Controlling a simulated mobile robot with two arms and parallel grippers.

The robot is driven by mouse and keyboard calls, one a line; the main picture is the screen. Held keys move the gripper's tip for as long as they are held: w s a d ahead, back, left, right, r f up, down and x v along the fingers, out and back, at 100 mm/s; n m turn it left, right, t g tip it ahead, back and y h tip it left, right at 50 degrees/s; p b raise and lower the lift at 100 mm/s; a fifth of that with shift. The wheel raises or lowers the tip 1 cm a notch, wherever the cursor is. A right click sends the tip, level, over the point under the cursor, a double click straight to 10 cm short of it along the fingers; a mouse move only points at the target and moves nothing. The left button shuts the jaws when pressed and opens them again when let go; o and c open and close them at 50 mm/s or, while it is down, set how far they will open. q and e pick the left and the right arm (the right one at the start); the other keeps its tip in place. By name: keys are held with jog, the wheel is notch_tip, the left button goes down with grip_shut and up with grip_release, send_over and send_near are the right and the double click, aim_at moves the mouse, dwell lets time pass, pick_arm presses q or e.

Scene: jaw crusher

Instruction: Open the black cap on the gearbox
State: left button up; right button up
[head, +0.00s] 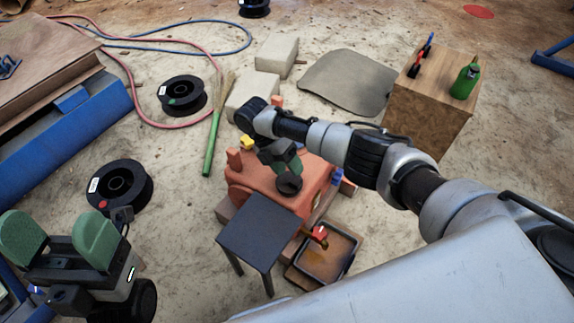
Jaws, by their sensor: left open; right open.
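An orange machine body (262,184), likely the gearbox of the jaw crusher, stands on the ground in the middle of the head view. A round dark cap-like part (289,184) sits on its top. My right gripper (287,165) is directly above or beside this part, with a green finger pad showing; I cannot tell whether it touches. Its other finger is mostly hidden by the wrist and hand. My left gripper (59,238) is open and empty at the lower left, its two green pads wide apart, far from the machine.
A dark square plate (262,232) on legs stands in front of the machine, with a tray (348,262) to its right. A green-handled broom (212,140), black spools (120,187) and pale blocks (277,55) lie around. A wooden box (433,112) holds a green bottle (465,82).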

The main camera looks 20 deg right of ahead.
jog(key=p+v, duration=0.1)
jog(key=v, duration=0.9)
jog(key=shift+w+a+r+p, duration=0.15)
jog(key=shift+r+p, duration=0.2)
jog(key=shift+p, duration=0.05)
jog(key=shift+f, duration=0.1)
